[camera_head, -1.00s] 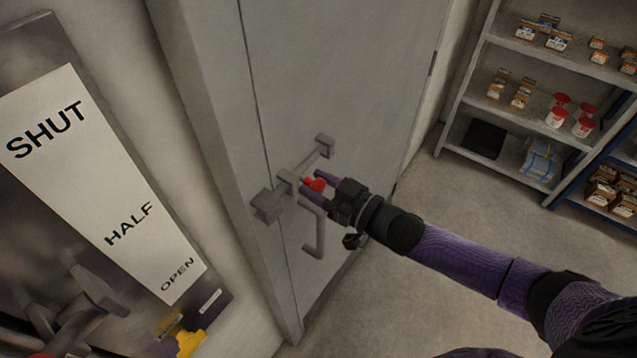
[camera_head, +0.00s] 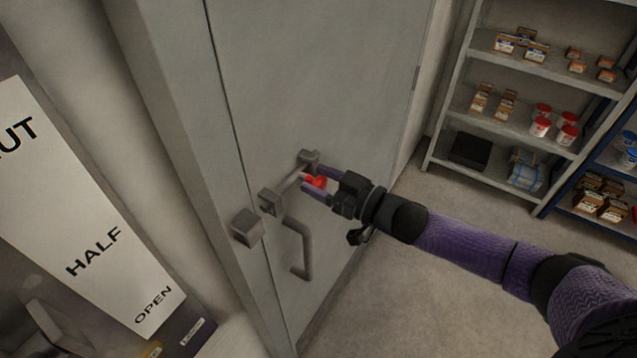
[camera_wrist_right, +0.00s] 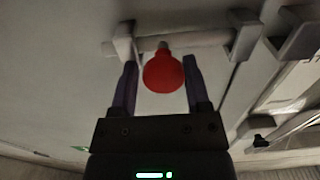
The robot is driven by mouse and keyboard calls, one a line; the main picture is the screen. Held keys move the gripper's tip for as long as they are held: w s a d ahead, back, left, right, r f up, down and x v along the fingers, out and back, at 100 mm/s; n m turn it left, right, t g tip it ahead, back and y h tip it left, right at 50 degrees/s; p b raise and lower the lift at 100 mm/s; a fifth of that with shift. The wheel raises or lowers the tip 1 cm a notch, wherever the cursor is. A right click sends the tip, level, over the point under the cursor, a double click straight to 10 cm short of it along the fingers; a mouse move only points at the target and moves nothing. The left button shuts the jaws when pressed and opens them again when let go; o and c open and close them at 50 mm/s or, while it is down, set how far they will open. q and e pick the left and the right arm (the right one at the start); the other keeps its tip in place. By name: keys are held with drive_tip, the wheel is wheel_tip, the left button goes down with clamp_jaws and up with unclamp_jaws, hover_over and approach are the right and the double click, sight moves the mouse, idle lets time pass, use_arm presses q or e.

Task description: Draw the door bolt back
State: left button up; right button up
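The door bolt (camera_head: 291,182) is a grey bar in two guides on the grey door (camera_head: 320,80). Its red knob (camera_head: 319,182) stands close to the guide farther from the keeper. The square keeper (camera_head: 247,228) is on the door frame, and the gap between it and the nearer guide (camera_head: 270,201) shows no bar. My right gripper (camera_head: 316,181) has its two purple fingers apart, one on each side of the knob. My left gripper is out of view.
A grey door handle (camera_head: 303,249) is just below the bolt, near my right gripper. A panel marked HALF and OPEN (camera_head: 75,225) is at the left. Shelves (camera_head: 520,75) with boxes and tubs stand at the right. Floor (camera_head: 400,290) is clear before the door.

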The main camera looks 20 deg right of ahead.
drive_tip(key=shift+o, duration=1.4)
drive_tip(key=shift+w+d+f, duration=0.1)
drive_tip(key=shift+d, duration=0.05)
drive_tip(key=v, duration=1)
